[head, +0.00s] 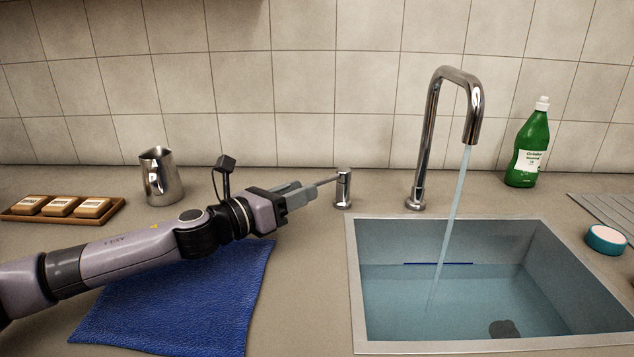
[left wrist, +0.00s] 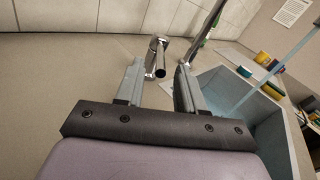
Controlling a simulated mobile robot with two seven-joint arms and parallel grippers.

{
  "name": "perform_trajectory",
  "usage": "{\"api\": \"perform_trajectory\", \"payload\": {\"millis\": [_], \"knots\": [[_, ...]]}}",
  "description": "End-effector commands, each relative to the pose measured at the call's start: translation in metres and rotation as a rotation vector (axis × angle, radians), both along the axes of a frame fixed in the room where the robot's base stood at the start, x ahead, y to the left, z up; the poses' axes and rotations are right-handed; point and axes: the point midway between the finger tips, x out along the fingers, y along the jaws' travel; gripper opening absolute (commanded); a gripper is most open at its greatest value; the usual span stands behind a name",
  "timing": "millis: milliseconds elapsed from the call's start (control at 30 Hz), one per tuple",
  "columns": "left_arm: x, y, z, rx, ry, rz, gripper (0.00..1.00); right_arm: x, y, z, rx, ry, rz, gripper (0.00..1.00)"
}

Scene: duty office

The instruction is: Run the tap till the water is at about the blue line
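The tap (head: 431,140) is running, and a stream of water (head: 452,220) falls from its spout into the sink (head: 355,290). The water (head: 420,305) covers the lower part of the basin. The blue line (head: 438,263) is on the back wall, and the water's edge there looks about level with it. The tap's lever post (head: 344,188) stands left of the spout, its thin lever pointing left toward my left gripper (head: 306,192). In the left wrist view, that gripper (left wrist: 160,70) is open, with the lever end between or just beyond its fingertips. My right gripper is not in view.
A blue cloth (head: 180,305) lies under my left arm. A steel jug (head: 160,177) and a wooden tray (head: 118,207) with three blocks stand at left. A green bottle (head: 529,148), a teal round tub (head: 606,239) and a ridged drainer (head: 610,212) are at right.

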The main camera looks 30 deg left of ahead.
Motion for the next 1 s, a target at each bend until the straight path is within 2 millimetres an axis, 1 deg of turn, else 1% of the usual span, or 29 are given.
{"api": "perform_trajectory", "payload": {"millis": [33,100,300,400,533,800,833,867,900,933,1000], "knots": [[0.006,-0.003,0.004,-0.001,-0.003,-0.002,0.38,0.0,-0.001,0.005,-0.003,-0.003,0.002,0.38],[0.015,-0.006,0.004,-0.003,-0.002,0.0,0.38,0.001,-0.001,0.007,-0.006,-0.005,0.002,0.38],[0.036,-0.014,0.002,-0.003,-0.001,-0.001,0.38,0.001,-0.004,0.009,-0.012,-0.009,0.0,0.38],[0.043,-0.017,0.001,-0.001,0.0,-0.001,0.38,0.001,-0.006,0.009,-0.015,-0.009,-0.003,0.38],[0.048,-0.019,0.001,0.0,-0.001,-0.002,0.38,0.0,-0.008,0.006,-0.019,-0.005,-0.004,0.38],[0.049,-0.019,0.0,0.001,-0.001,-0.001,0.38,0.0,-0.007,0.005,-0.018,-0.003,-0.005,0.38],[0.049,-0.019,0.0,0.0,0.0,-0.001,0.32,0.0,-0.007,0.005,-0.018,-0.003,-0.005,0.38],[0.049,-0.019,0.0,0.001,0.0,-0.001,0.22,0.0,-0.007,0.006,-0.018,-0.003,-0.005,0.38],[0.049,-0.019,0.0,0.0,0.0,-0.001,0.09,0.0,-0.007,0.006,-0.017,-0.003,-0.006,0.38],[0.049,-0.019,0.0,0.001,-0.001,-0.001,0.0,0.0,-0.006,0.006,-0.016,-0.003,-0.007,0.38],[0.049,-0.019,0.0,0.0,0.001,-0.001,0.0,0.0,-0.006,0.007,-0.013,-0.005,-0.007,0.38]]}}
